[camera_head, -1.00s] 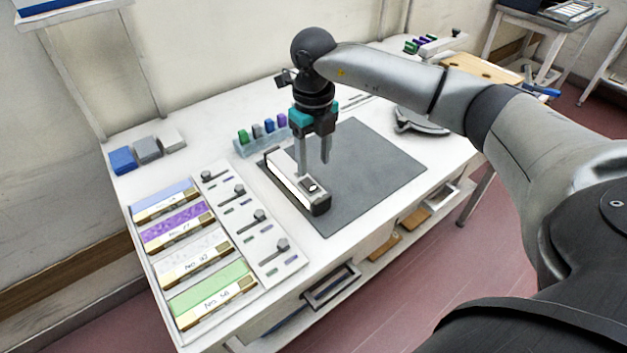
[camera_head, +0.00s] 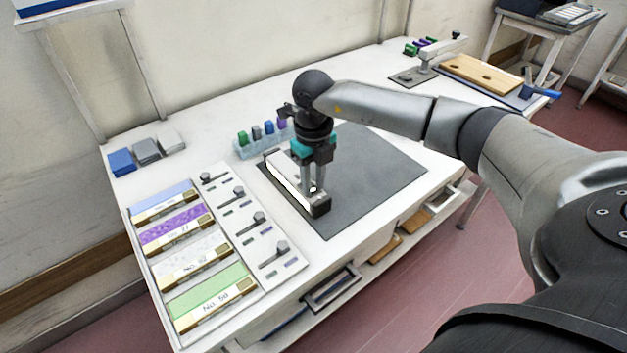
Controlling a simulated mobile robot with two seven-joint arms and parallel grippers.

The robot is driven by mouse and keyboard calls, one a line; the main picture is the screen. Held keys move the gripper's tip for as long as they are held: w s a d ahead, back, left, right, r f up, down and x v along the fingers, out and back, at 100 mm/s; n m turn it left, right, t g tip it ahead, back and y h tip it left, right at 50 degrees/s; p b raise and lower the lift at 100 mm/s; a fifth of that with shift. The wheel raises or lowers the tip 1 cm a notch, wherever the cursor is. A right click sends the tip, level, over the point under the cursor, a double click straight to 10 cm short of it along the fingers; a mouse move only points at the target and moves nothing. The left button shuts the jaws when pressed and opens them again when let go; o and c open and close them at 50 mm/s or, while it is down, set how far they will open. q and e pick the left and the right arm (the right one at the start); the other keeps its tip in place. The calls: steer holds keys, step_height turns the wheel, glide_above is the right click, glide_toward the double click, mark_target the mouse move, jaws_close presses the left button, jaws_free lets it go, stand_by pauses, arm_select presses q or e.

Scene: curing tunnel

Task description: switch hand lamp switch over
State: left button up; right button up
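The hand lamp (camera_head: 284,171), a long white bar with a black end block (camera_head: 320,208), lies on the dark grey mat (camera_head: 375,170). My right gripper (camera_head: 313,192) points straight down over the near end of the lamp, where the switch was seen earlier. Its fingertips are at or just above the lamp's top face; I cannot tell if they touch. The fingers look close together, and I cannot tell if they are fully shut. They hide the switch, so its position does not show. My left gripper is not in view.
Left of the mat stand a panel of small levers (camera_head: 247,222) and a tray of labelled coloured samples (camera_head: 140,246). A clear rack (camera_head: 247,150) of coloured blocks is behind the lamp. The right part of the mat is free.

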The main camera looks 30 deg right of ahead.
jaws_close()
steer(key=shift+w+r, duration=0.1)
steer(key=shift+w+g, duration=0.15)
steer(key=shift+g, duration=0.55)
steer(key=shift+w+g+b, duration=0.15)
steer(key=shift+g+b, duration=0.2)
steer(key=shift+g, duration=0.35)
steer(key=shift+r, duration=0.1)
steer(key=shift+o, duration=2.4)
jaws_free()
